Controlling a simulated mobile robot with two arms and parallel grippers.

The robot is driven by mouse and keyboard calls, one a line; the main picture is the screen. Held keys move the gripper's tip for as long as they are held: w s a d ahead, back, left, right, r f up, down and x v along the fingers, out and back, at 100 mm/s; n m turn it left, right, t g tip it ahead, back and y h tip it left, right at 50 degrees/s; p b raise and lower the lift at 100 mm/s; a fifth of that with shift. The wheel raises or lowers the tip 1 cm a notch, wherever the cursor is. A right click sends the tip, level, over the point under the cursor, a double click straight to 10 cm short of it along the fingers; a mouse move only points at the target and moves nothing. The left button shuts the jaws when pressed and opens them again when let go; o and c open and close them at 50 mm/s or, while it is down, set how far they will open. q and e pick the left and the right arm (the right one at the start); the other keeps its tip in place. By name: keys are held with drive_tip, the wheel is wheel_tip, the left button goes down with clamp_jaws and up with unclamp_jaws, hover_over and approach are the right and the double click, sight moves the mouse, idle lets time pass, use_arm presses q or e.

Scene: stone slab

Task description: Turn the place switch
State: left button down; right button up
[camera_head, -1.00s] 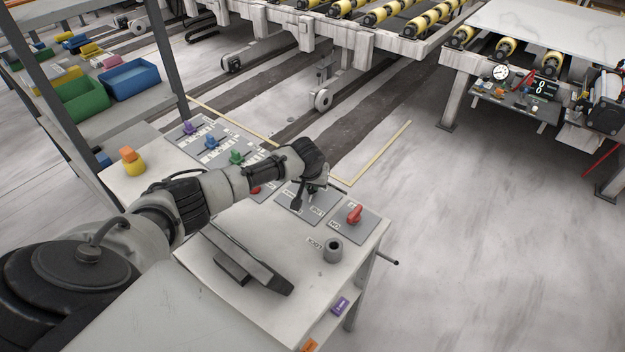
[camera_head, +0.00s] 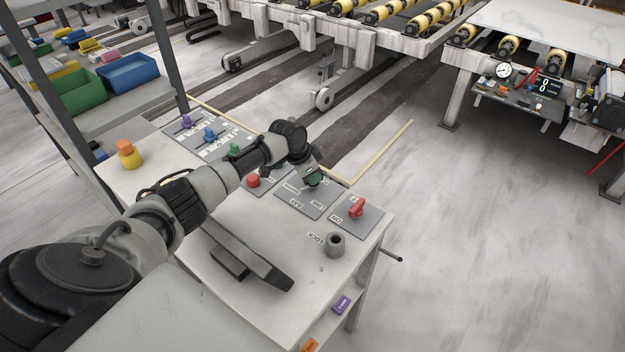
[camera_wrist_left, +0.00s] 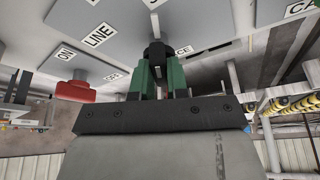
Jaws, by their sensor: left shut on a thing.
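My left gripper (camera_head: 313,181) reaches down onto the middle grey switch panel (camera_head: 293,203) of the white console. In the left wrist view its green fingers (camera_wrist_left: 157,72) are shut on a small black switch knob (camera_wrist_left: 157,50). The knob stands on a grey plate with a LINE label (camera_wrist_left: 100,34); another label, partly hidden, ends in "CE". In the head view the gripper covers the knob, so its pointing direction is hard to tell. My right gripper is not in view.
A red ON/OFF switch (camera_head: 356,208) is right of the held knob, and a red button (camera_head: 253,181) is left. A grey cup-shaped holder (camera_head: 335,246) and a dark angular bar (camera_head: 262,268) are on the console. Open floor lies to the right.

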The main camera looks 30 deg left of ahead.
use_arm(q)
drive_tip(key=shift+m+g+h+b, duration=0.4)
drive_tip(key=shift+m+b, duration=0.75)
drive_tip(key=shift+m, duration=0.45)
drive_tip(key=c, duration=1.1)
unclamp_jaws()
drive_tip(key=b+v, duration=0.1)
drive_tip(key=v, duration=0.9)
drive_tip(key=shift+a+r+b, duration=0.2)
drive_tip(key=shift+r+b, duration=0.2)
